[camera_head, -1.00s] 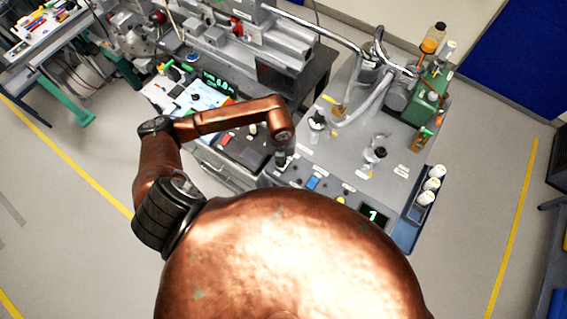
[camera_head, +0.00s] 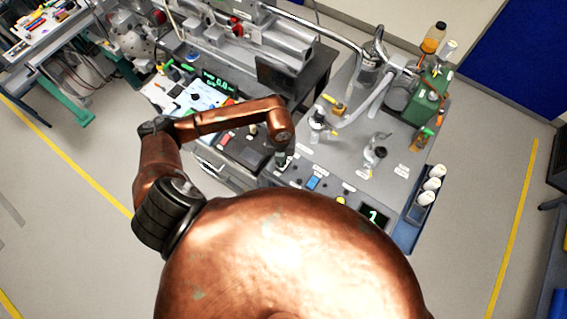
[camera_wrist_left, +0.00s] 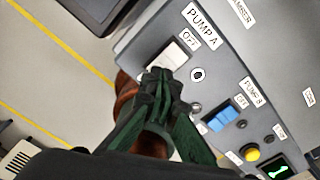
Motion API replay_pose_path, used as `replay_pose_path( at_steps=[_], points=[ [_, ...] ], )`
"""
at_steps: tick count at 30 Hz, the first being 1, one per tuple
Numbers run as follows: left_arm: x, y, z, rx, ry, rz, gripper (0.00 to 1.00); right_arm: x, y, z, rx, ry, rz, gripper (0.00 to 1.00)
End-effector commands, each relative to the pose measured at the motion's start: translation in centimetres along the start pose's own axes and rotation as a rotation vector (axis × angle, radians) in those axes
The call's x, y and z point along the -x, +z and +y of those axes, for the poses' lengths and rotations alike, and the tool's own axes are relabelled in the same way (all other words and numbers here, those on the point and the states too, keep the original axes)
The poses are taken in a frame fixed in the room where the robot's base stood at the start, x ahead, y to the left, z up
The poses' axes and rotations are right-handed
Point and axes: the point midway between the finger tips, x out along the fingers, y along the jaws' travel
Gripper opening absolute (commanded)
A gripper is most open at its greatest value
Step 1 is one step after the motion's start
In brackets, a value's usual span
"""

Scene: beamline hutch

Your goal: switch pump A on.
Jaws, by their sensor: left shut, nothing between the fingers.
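In the left wrist view, the pump A switch (camera_wrist_left: 174,56) is a pale rocker on the grey panel (camera_wrist_left: 150,38), beside the labels "PUMP A" (camera_wrist_left: 202,26) and "OFF" (camera_wrist_left: 188,39). My left gripper (camera_wrist_left: 161,82) is shut and empty, its tips at the lower edge of the switch and hiding part of it. I cannot tell whether they touch it. In the head view the left gripper (camera_head: 283,161) is over the panel's left part, hiding the pump A switch. My right gripper is not in view.
The blue pump B switch (camera_wrist_left: 222,119), a yellow button (camera_wrist_left: 252,152) and a lit display (camera_wrist_left: 278,170) sit along the same panel. Glass valves and hoses stand on the bench (camera_head: 345,148) behind. A blue holder with white cups (camera_head: 413,213) is at its right.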

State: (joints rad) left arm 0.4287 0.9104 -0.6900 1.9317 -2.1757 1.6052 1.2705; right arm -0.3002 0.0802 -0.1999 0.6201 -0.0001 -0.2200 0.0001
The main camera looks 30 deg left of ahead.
Motion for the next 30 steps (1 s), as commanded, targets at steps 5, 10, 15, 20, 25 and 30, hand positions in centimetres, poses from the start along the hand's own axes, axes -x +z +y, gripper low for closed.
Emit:
replay_pose_path(
  at_steps=[5,10,15,20,25,30],
  points=[
    [-0.3,0.0,0.0,0.0,0.0,0.0,0.0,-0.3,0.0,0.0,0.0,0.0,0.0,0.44],
    [-0.6,0.0,0.0,0.0,0.0,0.0,0.0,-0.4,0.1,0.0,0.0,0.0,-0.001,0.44],
    [-0.8,0.0,0.0,0.0,0.0,0.0,0.0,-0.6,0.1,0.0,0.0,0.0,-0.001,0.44],
    [-1.1,0.0,0.0,0.0,0.0,0.0,0.0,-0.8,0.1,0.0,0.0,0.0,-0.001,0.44],
    [-1.3,0.0,0.0,0.0,0.0,0.0,0.0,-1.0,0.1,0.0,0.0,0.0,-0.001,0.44],
    [-1.5,0.0,0.0,0.0,0.0,0.0,0.0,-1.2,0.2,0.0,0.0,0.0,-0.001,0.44]
  ],
)
